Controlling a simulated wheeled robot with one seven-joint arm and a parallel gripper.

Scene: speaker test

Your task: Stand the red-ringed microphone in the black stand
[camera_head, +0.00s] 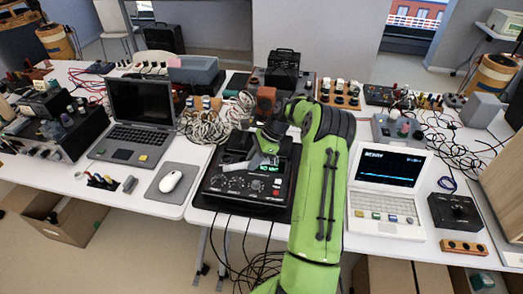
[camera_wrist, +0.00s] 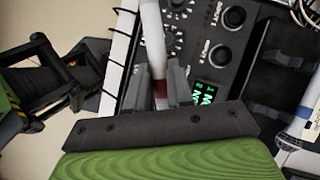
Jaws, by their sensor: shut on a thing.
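The microphone (camera_wrist: 153,38) is a pale, slim rod with a dark red ring near its lower visible end. It lies between the two grey fingers of my gripper (camera_wrist: 162,84), which is shut on it around the ring. In the head view my gripper (camera_head: 264,158) is over the black control unit (camera_head: 236,201), and the microphone is small and hard to make out there. One end of the microphone runs out of the top of the wrist view. I cannot pick out the black stand with certainty in either view.
A second pale rod (camera_wrist: 297,130) shows at the right of the wrist view. In the head view, a dark laptop (camera_head: 142,108) and a mouse (camera_head: 171,181) are left, a white laptop (camera_head: 387,186) is right. Coiled cables (camera_head: 204,126) and several devices crowd the table behind.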

